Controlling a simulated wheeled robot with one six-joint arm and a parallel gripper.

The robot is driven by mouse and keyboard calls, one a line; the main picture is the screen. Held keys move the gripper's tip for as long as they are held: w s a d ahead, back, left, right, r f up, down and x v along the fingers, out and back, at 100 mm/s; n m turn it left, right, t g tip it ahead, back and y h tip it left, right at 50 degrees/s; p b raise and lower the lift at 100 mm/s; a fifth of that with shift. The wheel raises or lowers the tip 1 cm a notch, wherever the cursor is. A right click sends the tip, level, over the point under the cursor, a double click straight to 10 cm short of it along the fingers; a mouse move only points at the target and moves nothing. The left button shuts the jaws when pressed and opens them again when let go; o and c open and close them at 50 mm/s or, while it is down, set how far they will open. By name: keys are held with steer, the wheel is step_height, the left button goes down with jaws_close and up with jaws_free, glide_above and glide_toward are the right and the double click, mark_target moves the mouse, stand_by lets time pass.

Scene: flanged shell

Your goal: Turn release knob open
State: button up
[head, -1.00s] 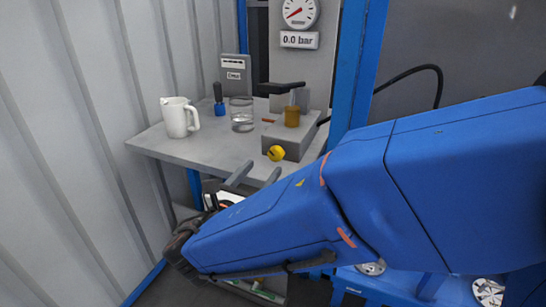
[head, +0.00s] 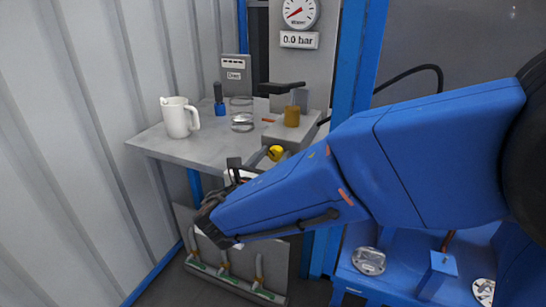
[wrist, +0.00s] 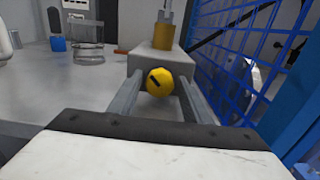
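The yellow release knob (head: 276,152) sits on the front of the grey pump block (head: 283,136) on the table. In the wrist view the knob (wrist: 161,81) is round, with a dark slanted mark on its face. My gripper (wrist: 161,92) is open, with one finger on each side of the knob. Narrow gaps show between the knob and both fingers, so it does not look gripped. In the head view my gripper (head: 265,157) is at the table's front edge, and my arm partly hides its fingers.
A white jug (head: 176,118), a blue-based tool (head: 220,105) and a glass jar (head: 242,122) stand left of the pump. A black lever (head: 283,87) rises above the brass cylinder (head: 292,116). A blue post (head: 350,80) and blue mesh (wrist: 240,65) stand close on the right.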

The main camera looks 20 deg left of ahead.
steer(key=c, duration=0.7)
steer(key=shift+n, duration=0.3)
steer(key=n, duration=0.4)
steer(key=shift+a, duration=0.1)
steer(key=shift+n, duration=2.1)
steer(key=shift+f, duration=0.1)
steer(key=o, duration=1.1)
steer(key=shift+c, duration=0.2)
